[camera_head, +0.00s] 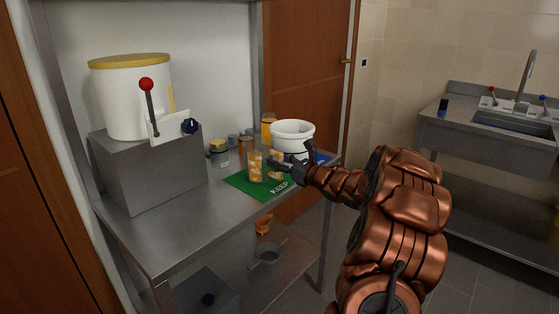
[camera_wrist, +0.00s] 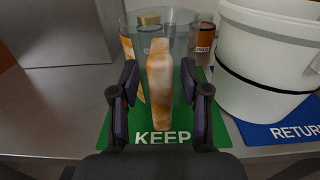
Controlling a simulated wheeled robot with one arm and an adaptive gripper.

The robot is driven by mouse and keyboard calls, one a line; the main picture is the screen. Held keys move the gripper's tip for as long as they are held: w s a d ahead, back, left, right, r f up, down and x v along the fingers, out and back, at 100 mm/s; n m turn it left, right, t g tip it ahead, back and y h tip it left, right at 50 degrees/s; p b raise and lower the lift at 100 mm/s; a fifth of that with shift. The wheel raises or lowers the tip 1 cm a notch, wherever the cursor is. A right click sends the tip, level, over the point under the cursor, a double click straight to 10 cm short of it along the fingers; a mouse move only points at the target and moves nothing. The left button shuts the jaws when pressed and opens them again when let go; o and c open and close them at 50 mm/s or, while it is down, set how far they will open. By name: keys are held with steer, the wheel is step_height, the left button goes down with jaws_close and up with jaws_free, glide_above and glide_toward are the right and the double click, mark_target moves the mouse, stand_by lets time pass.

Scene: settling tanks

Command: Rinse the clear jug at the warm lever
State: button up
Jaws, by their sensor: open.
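A clear jug (camera_head: 255,167) with orange and white patches stands upright on a green KEEP mat (camera_head: 238,182). In the wrist view the clear jug (camera_wrist: 135,42) is straight ahead, with an upright orange-white strip, seemingly its handle, in front. My gripper (camera_wrist: 158,100) is open, with its fingers on either side of that strip; I cannot tell whether they touch it. In the head view my gripper (camera_head: 282,166) is just right of the jug. A red-knobbed lever (camera_head: 492,91) and a blue-knobbed lever (camera_head: 543,99) flank the sink tap (camera_head: 525,75); neither is labelled legibly.
A white bucket (camera_wrist: 265,70) stands close right of the jug, by a blue RETURN mat (camera_wrist: 275,133). Small jars (camera_head: 219,150) stand behind. A white tank (camera_head: 130,100) with another red-knobbed lever (camera_head: 147,88) sits left on a grey block. The sink (camera_head: 515,123) is across the floor.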

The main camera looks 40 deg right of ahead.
steer(key=b+v, duration=0.2)
steer(key=v, duration=0.9)
steer(key=shift+s+d, duration=0.2)
steer(key=shift+s, duration=0.2)
steer(key=shift+w, duration=0.1)
steer(key=w+a+m+g+h, duration=0.1)
steer(key=w+m+g+h, duration=0.3)
steer(key=m, duration=0.6)
steer(key=s+a+f+m+g+h, duration=0.2)
steer(key=s+a+f+m+g, duration=0.2)
steer(key=s+a+m, duration=0.4)
steer(key=s+a+f+m+g+h, duration=0.2)
steer(key=s+a+f+m+g, duration=0.4)
steer(key=m, duration=0.5)
steer(key=s+a+m+g+y, duration=0.2)
steer(key=s+a+m+g, duration=0.1)
steer(key=s+a, duration=0.7)
steer(key=s+a+f+m+g+y, duration=0.1)
steer(key=s+a+m+g+y, duration=0.1)
steer(key=s+a+m, duration=0.4)
steer(key=s+a+g, duration=0.1)
steer(key=s+a, duration=0.3)
steer(key=s, duration=0.6)
steer(key=shift+f+m+g, duration=0.3)
steer(key=shift+f, duration=0.05)
